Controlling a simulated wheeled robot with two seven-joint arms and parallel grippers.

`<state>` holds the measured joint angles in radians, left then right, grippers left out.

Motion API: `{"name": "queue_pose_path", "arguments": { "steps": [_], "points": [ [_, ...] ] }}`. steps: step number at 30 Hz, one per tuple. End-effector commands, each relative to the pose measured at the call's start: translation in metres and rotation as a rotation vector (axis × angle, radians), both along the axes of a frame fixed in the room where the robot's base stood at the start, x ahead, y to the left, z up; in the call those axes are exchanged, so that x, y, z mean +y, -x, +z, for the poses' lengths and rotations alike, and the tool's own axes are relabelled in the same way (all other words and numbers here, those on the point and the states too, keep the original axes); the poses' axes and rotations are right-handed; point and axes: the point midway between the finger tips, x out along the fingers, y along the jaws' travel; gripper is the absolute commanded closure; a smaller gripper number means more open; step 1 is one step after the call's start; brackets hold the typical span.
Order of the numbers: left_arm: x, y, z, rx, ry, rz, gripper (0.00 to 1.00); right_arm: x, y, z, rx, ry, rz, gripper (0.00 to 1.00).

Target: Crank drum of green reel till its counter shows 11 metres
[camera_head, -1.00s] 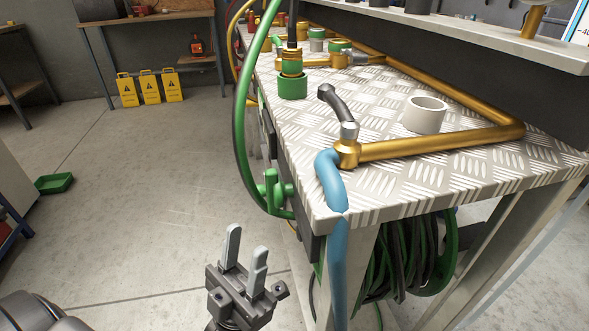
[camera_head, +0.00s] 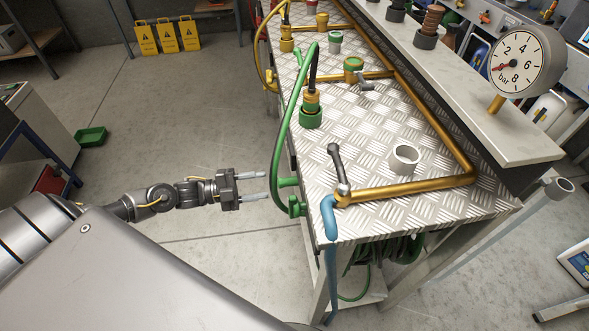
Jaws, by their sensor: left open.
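The green reel (camera_head: 408,250) hangs under the near end of the bench, with dark and green hose wound on it; the tabletop hides its upper part. Green crank-like parts (camera_head: 297,207) stick out from the bench's left side, beside the looping green hose (camera_head: 276,150). No counter reading can be made out. My left gripper (camera_head: 268,185) is open and empty, its two grey fingers pointing right at the green parts, with a small gap apparent between. My right gripper is not in view.
A blue hose (camera_head: 331,260) hangs off the near corner. A pressure gauge (camera_head: 524,60) stands at right.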

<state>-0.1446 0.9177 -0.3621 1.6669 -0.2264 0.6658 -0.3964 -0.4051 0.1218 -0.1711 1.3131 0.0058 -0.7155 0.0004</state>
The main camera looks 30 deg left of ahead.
Motion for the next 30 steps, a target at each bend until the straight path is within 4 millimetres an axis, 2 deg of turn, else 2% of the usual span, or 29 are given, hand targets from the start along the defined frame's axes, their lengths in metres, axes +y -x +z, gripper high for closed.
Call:
{"name": "queue_pose_path", "arguments": {
  "steps": [7,21,30],
  "points": [
    [-0.005,-0.006,0.0,-0.001,-0.004,0.002,0.53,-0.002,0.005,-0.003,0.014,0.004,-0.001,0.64],
    [-0.07,-0.054,0.001,-0.002,-0.001,0.001,0.53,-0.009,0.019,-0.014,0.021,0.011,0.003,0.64],
    [-0.086,-0.065,0.0,0.0,-0.003,0.0,0.53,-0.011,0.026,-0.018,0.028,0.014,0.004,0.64]
  ]
}}
